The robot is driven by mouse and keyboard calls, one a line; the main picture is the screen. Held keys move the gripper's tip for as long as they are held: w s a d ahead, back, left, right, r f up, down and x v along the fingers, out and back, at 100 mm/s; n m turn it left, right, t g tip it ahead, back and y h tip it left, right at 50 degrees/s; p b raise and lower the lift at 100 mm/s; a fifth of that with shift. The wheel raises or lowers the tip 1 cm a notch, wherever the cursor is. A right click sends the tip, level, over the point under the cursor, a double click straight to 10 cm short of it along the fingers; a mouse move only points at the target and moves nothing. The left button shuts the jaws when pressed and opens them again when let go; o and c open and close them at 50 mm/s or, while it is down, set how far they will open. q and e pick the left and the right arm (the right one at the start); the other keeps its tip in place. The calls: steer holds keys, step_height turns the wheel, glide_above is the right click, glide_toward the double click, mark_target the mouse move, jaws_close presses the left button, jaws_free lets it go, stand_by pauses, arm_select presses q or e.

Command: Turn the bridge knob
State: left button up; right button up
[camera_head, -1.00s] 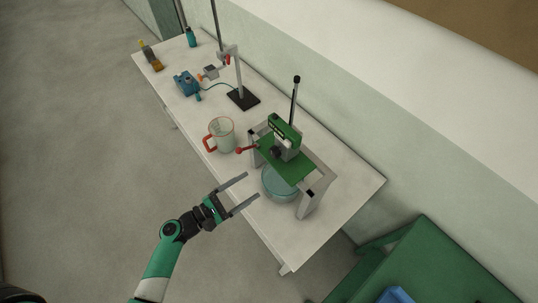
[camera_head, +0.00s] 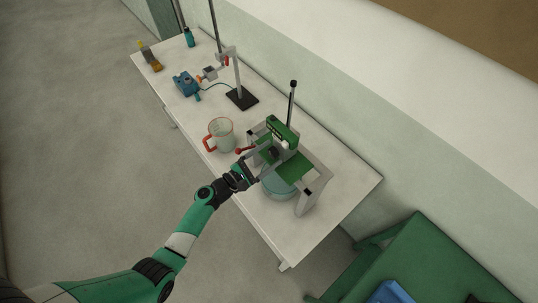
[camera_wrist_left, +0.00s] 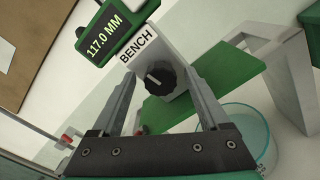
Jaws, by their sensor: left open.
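The bridge (camera_head: 296,167) is a green plate on grey legs, standing on the white bench. On it sits a gauge head with a green display, which reads 117.0 MM in the left wrist view (camera_wrist_left: 106,35). The black knob (camera_wrist_left: 160,78) with a white pointer line is on the white face marked BENCH. My left gripper (camera_wrist_left: 158,85) is open, its two fingers on either side of the knob in the left wrist view; I cannot tell whether they touch it. In the head view the left gripper (camera_head: 262,160) is at the bridge's near side. My right gripper is not in view.
A glass bowl (camera_head: 277,188) stands under the bridge. A red-handled measuring jug (camera_head: 221,134) stands just left of it, near a red-tipped lever (camera_head: 240,151). A stand with a black base (camera_head: 241,98) is farther back. The bench's right end is clear.

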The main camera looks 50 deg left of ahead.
arm_select(q)
steer(key=shift+w, duration=0.1)
jaws_close()
steer(key=m+b, duration=0.3)
steer(key=shift+f, duration=0.35)
steer(key=shift+m+b, duration=0.3)
steer(key=shift+m, duration=0.2)
steer(key=shift+r+m, duration=0.2)
steer(key=shift+m, duration=0.1)
steer(key=shift+r, duration=0.1)
jaws_free()
